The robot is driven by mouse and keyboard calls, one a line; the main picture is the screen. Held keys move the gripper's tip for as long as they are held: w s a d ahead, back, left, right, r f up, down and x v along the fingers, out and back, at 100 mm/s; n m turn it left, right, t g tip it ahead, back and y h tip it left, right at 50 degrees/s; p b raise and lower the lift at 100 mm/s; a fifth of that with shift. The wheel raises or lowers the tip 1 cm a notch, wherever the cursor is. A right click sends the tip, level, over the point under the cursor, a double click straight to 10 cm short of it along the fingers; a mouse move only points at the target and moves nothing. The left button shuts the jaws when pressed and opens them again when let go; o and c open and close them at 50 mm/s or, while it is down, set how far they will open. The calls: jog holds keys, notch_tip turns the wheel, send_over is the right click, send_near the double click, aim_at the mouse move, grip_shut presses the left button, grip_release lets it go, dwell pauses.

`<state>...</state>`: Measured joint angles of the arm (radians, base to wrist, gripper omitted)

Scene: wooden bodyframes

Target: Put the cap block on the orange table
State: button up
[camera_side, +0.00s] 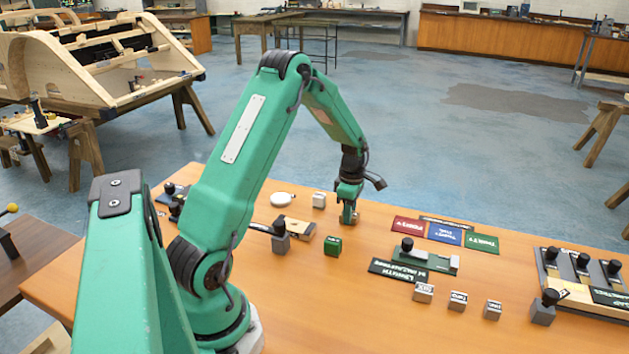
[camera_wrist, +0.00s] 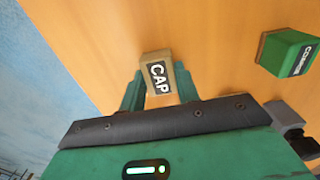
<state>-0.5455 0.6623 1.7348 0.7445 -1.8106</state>
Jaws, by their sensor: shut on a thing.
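The cap block (camera_wrist: 158,76) is a small tan block with a black label reading CAP, seen in the wrist view between the two green fingers. My gripper (camera_wrist: 158,90) is shut on it. In the side view my gripper (camera_side: 349,208) points down, low over the back part of the orange table (camera_side: 340,310). The block (camera_side: 350,217) shows only as a small patch between the fingertips there. I cannot tell whether its underside touches the table.
A green labelled block (camera_side: 333,246) stands close by, also in the wrist view (camera_wrist: 288,52). A white block (camera_side: 319,200) and a round white disc (camera_side: 281,199) lie left. Red, blue and green cards (camera_side: 445,232) lie right. Several grey blocks (camera_side: 457,301) stand nearer. The front middle is clear.

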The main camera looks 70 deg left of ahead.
jog(key=shift+f, duration=0.15)
jog(key=o, duration=1)
jog(key=shift+c, duration=0.2)
notch_tip(320, 180, up, 12)
jog(key=shift+r, duration=0.2)
jog(key=shift+d, duration=0.1)
